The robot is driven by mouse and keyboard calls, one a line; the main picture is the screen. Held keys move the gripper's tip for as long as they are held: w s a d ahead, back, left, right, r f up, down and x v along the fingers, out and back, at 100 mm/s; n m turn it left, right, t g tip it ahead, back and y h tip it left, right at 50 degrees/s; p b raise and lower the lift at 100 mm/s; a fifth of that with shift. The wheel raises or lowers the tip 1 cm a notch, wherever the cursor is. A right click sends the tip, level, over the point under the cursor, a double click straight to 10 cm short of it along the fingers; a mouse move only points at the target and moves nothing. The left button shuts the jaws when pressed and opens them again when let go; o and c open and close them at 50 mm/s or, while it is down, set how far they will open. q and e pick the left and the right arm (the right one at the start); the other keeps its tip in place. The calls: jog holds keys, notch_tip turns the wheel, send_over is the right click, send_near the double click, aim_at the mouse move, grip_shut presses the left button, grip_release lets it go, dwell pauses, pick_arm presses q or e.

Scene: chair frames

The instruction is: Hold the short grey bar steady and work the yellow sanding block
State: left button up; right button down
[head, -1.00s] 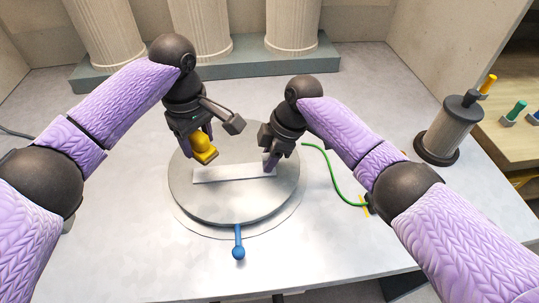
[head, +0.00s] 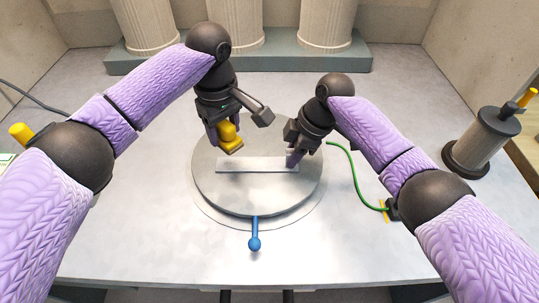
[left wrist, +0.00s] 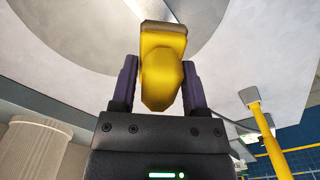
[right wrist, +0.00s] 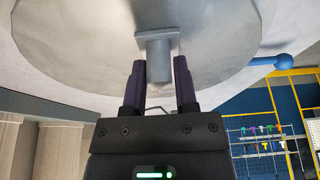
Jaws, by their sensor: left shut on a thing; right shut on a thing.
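The short grey bar (head: 262,165) lies flat across a round grey turntable (head: 262,200). My right gripper (head: 293,158) is shut on the bar's right end. In the right wrist view the bar's end (right wrist: 158,62) shows between the fingers. My left gripper (head: 226,138) is shut on the yellow sanding block (head: 229,132), over the left part of the bar. In the left wrist view the block (left wrist: 162,75) sits between the fingers. I cannot tell whether the block's underside touches the bar.
A blue ball-ended lever (head: 254,243) sticks out from the turntable's front. A green cable (head: 352,178) runs over the table to the right. A grey cylinder with dark ends (head: 483,145) stands at the right. Columns on a plinth (head: 300,57) stand behind. The front table is clear.

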aim_at(239, 137)
dwell(0.3)
pick_arm(q)
jog(key=d+f, duration=0.2)
jog(key=shift+d+f, duration=0.1)
jog(key=shift+d, duration=0.25)
jog(key=shift+f, duration=1.6)
jog(key=shift+f, duration=0.8)
jog(key=shift+r, duration=0.15)
jog(key=shift+d, duration=1.05)
jog(key=shift+a, duration=0.1)
